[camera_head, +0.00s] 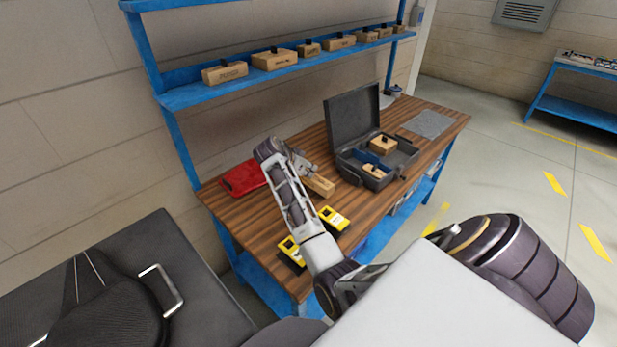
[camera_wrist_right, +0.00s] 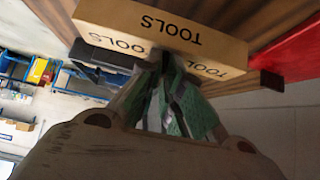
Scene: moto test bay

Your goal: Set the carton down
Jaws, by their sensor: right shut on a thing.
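The carton (camera_head: 318,185) is a small tan box at the workbench (camera_head: 369,207), left of the open toolbox. The striped wood top shows close behind the carton; I cannot tell whether the two touch. My left gripper is not in view.
An open dark grey toolbox (camera_head: 350,118) with small boxes inside stands right of the carton. A red case (camera_head: 243,178) lies to the left, two yellow devices (camera_head: 334,218) in front. A grey mat (camera_head: 428,124) lies at the far end. A blue shelf (camera_head: 190,97) holds several boxes.

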